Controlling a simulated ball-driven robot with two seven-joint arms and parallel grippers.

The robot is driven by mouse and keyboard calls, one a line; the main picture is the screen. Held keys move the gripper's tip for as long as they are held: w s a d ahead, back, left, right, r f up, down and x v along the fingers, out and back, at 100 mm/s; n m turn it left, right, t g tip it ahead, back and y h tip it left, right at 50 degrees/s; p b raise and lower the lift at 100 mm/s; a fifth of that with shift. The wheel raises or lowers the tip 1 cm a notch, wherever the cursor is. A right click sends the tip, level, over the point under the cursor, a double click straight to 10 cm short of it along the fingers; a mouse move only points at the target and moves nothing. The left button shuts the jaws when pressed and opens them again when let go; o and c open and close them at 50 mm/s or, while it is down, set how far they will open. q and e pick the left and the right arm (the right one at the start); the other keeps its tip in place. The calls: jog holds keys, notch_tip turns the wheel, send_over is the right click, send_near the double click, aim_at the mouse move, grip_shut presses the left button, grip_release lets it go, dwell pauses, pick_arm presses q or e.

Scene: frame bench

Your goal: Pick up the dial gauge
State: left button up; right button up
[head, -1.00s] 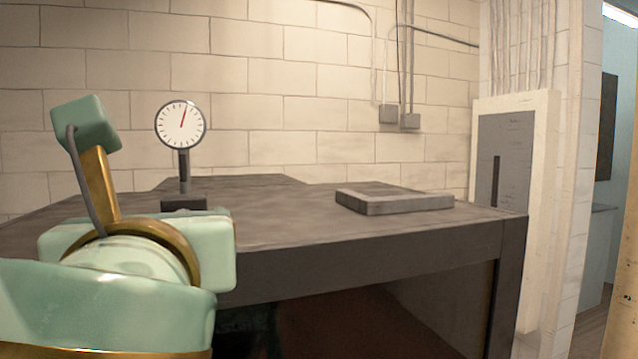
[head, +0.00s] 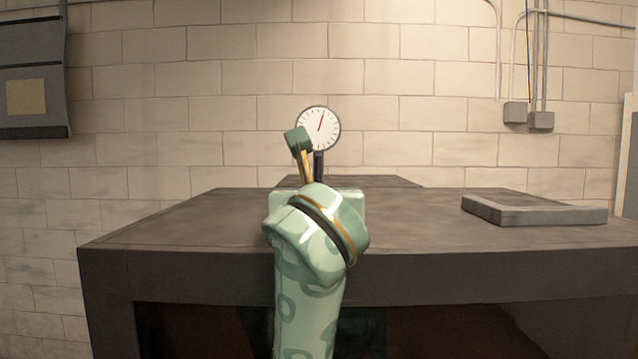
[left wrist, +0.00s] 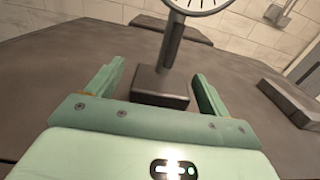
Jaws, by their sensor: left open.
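The dial gauge (head: 325,124) has a round white face with a red needle on a dark post. In the head view my left arm hides its base and part of the face. In the left wrist view the dark post (left wrist: 172,45) rises from a block base (left wrist: 160,88), and the face is cut off at the top. My left gripper (left wrist: 158,75) is open, its fingers apart, with the post and base seen between and beyond them. No contact with the gauge is visible. My right gripper is not in view.
The gauge stands on a dark bench (head: 200,225). A flat grey slab (head: 530,212) lies on its right side, also seen in the left wrist view (left wrist: 290,100). A block wall is behind. The bench top left of my arm is clear.

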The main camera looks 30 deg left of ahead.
pick_arm(q)
jog(key=shift+w+a, duration=0.15)
jog(key=shift+d, duration=0.25)
jog(key=shift+c, duration=0.9)
jog(key=shift+s+r, duration=0.1)
jog(key=shift+s, duration=0.1)
jog(key=c, duration=1.5)
